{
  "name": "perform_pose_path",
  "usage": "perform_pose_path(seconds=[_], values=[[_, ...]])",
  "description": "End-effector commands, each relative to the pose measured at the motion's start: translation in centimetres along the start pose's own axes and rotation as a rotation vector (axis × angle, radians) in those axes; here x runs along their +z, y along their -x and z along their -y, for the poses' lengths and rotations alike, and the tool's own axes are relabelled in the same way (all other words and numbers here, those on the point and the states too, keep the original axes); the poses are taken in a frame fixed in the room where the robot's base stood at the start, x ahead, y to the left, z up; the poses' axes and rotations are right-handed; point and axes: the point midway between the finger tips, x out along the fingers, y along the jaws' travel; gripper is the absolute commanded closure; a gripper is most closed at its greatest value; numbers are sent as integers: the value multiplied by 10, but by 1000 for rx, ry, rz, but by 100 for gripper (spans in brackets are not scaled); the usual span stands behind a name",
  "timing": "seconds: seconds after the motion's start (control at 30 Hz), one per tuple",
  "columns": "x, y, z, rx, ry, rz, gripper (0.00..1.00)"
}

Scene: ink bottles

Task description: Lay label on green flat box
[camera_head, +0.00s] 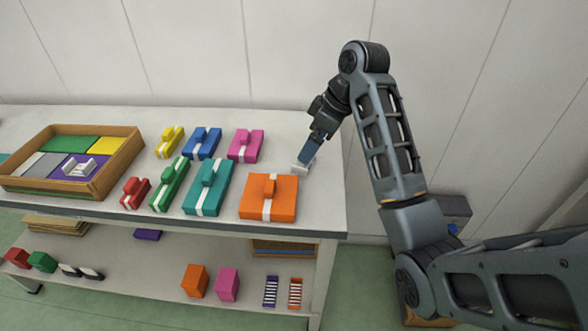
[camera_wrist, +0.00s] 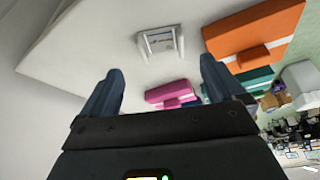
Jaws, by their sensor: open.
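A small white piece (camera_head: 302,166), which may be the label, lies on the table near its right end. It also shows in the wrist view (camera_wrist: 160,42), beyond and between my fingertips, with a grey middle and raised white sides. My gripper (camera_head: 307,150) points down over it in the head view; in the wrist view (camera_wrist: 162,82) its two fingers are apart with nothing between them. A green box (camera_head: 169,187) with a white band lies between a red and a teal box. No label separate from the white piece can be made out.
An orange box (camera_head: 284,202) and a pink box (camera_head: 245,146) lie left of my gripper, with teal (camera_head: 203,190), blue (camera_head: 203,143), yellow and red boxes further left. A wooden tray (camera_head: 118,165) holds coloured panels and another white piece (camera_head: 79,167). A wall stands behind.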

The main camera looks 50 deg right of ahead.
Motion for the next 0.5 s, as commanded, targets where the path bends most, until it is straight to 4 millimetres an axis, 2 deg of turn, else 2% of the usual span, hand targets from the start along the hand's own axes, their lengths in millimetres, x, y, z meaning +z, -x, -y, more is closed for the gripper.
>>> perform_pose_path(seconds=[0.33,0.5], values=[[3,-44,5,-1,2,0,4],[2,-57,5,-1,3,-1,4]])
